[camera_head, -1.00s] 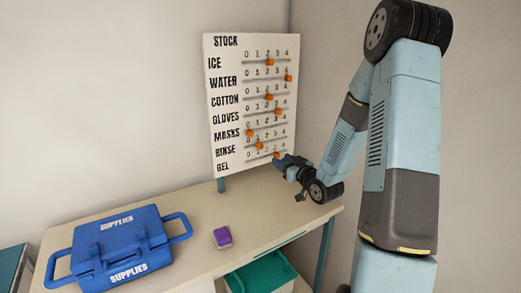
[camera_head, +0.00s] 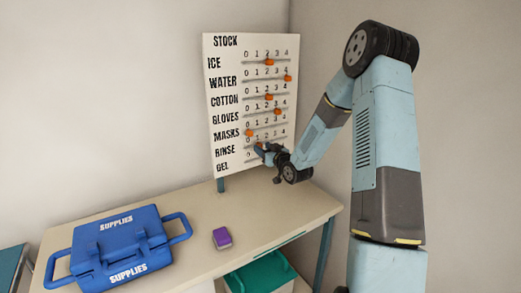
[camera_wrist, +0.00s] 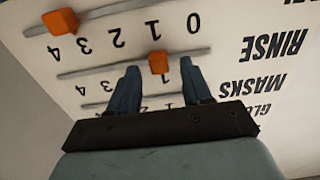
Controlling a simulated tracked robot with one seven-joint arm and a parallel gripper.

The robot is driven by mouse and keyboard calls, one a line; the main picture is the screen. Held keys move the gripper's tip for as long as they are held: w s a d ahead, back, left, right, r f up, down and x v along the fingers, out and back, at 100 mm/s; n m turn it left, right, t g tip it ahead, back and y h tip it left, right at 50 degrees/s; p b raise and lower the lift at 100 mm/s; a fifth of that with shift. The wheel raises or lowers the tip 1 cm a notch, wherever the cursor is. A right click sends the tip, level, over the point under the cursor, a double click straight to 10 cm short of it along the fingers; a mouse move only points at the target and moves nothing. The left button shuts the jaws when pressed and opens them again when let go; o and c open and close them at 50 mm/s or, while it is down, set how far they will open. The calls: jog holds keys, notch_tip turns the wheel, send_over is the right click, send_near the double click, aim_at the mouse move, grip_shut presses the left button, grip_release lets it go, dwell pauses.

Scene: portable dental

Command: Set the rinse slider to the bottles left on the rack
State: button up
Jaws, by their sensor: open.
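The white stock board (camera_head: 226,62) stands at the back of the counter, with labelled rows, 0–4 scales and orange sliders. The wrist view shows it upside down. The rinse slider (camera_wrist: 158,62) is an orange knob at about 1 on its track. My gripper (camera_wrist: 160,70) is open, with one blue finger on each side of this slider; gaps show on both sides. In the head view my gripper (camera_head: 264,149) is at the lower rows and mostly covers the rinse slider. I see no rack or bottles.
The gel slider (camera_wrist: 60,22) sits near the 4 end of the neighbouring track. The masks slider (camera_head: 249,133) is at 0, just above. A blue supplies case (camera_head: 120,248) and a purple block (camera_head: 222,238) lie on the counter (camera_head: 200,205). A teal bin (camera_head: 262,272) is below.

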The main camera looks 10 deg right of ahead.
jog(key=shift+w+a, duration=0.15)
jog(key=shift+w, duration=0.25)
grip_shut()
dwell(0.5)
